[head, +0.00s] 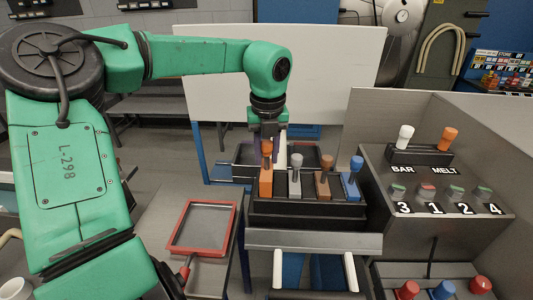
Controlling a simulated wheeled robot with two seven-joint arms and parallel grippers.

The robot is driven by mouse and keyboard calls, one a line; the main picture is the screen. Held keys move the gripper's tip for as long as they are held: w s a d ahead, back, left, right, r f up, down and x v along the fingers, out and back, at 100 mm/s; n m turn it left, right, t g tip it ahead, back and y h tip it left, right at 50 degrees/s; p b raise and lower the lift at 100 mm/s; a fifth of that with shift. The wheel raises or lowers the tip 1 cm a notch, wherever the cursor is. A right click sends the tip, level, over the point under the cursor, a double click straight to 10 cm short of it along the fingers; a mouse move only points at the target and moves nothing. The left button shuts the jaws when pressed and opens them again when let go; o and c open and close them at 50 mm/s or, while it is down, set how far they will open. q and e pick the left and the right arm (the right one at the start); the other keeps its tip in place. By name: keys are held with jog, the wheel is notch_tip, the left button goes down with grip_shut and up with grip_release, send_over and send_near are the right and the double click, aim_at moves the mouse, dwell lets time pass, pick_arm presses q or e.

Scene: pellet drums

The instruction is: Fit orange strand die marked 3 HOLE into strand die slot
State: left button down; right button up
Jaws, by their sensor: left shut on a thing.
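The orange strand die (266,181) is upright at the left end of a black rack (310,215), its handle higher than those of its neighbours. No 3 HOLE mark is readable on it. My left gripper (268,143) reaches down from above and is shut on the die's upper handle. Beside it in the rack stand a grey die (295,183), a brown die (325,183) and a blue die (351,184). Whether the orange die's lower end is clear of the rack is hidden. I cannot pick out the strand die slot. My right gripper is not in view.
A control box (435,180) with white and orange levers and numbered switches stands close on the right. A red-rimmed tray (202,228) lies at the left. A pale panel (215,80) stands behind the rack. Coloured knobs (443,291) show at bottom right.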

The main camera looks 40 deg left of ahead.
aim_at(266, 168)
pick_arm(q)
jog(key=shift+f+b, duration=1.5)
jog(key=shift+f, duration=0.15)
jog(key=c, duration=0.5)
grip_release()
jog(key=shift+s, duration=0.1)
notch_tip(266, 168, up, 14)
jog(key=s+d+b, duration=0.1)
jog(key=shift+d+r, duration=0.25)
jog(key=shift+d, duration=0.05)
